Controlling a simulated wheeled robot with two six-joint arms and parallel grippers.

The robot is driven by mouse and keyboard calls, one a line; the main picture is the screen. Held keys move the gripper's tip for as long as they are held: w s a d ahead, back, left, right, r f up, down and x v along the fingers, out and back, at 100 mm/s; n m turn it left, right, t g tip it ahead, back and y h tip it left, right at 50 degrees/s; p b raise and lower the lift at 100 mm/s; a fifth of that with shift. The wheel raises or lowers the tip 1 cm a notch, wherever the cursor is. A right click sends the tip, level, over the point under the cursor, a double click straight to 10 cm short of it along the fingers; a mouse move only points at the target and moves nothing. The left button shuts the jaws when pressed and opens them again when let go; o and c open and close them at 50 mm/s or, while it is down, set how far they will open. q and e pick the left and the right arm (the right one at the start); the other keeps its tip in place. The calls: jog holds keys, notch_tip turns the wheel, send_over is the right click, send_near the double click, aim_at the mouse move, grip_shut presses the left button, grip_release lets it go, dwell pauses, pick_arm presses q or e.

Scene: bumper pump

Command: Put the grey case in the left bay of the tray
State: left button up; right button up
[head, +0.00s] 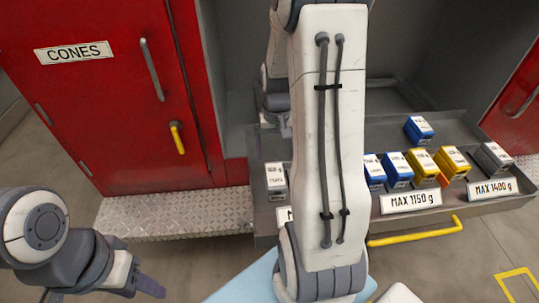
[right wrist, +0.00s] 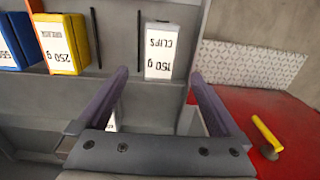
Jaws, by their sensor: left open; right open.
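A grey case (head: 276,181) with a white label stands at the left end of the tray (head: 470,214). In the right wrist view a case labelled CLIPS 150 g (right wrist: 162,52), which looks like the same one, stands in line with the gap between my right fingertips. My right gripper (right wrist: 158,73) is open and empty, with a finger to each side of that line. In the head view my right arm hides this gripper and part of the tray. Another grey case (head: 493,157) stands at the tray's right end. My left gripper (head: 145,285) is low at the left, away from the tray.
Blue cases (head: 397,170) and yellow cases (head: 453,162) stand in the tray's middle, with one blue case (head: 419,129) farther back. Labels read MAX 1150 g (head: 411,198) and MAX 1400 g (head: 492,189). A yellow handle (head: 415,234) sticks out in front. A red cabinet (head: 110,100) stands left.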

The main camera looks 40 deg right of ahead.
jog(key=shift+r, duration=0.15)
jog(key=s+a+r+n, duration=0.1)
jog(key=a+r+n, duration=0.2)
jog(key=a, duration=0.6)
jog(key=s+a+r+n, duration=0.1)
jog(key=a+r+n, duration=0.15)
jog(key=a, duration=0.65)
jog(key=s+a+r+n+y, duration=0.1)
jog(key=s+a+r+n, duration=0.2)
jog(key=s+a+n, duration=0.5)
jog(key=s+a, duration=0.4)
jog(key=s, duration=0.2)
jog(key=shift+s+a, duration=0.15)
jog(key=shift+a, duration=0.25)
